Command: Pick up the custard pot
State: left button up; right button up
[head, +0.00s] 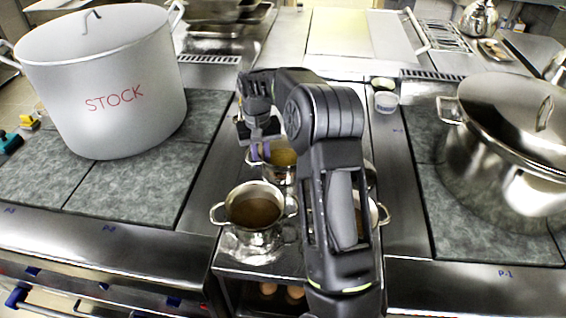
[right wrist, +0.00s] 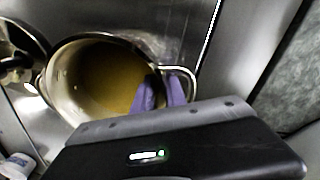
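A small steel pot with yellow contents, which looks like the custard pot (head: 283,175), stands on the middle steel counter, partly hidden behind my right arm. It also shows in the right wrist view (right wrist: 62,95), with a wire loop handle on its right side. My right gripper (head: 257,152) points down at the pot's left edge in the head view. In the right wrist view its purple fingers (right wrist: 160,92) straddle the rim near the handle, one inside the pot and one outside. The gap is narrow; whether they press the wall is unclear. My left gripper is out of view.
A pot with brown contents (head: 254,232) stands in front. Another pot (head: 383,214) is mostly hidden by my right arm. A big STOCK pot (head: 115,85) stands left, a lidded steel pot (head: 490,165) right. A small white tub (head: 386,101) sits behind.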

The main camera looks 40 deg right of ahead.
jog(key=shift+c, duration=0.6)
grip_shut()
jog(key=shift+r, duration=0.1)
dwell(1.0)
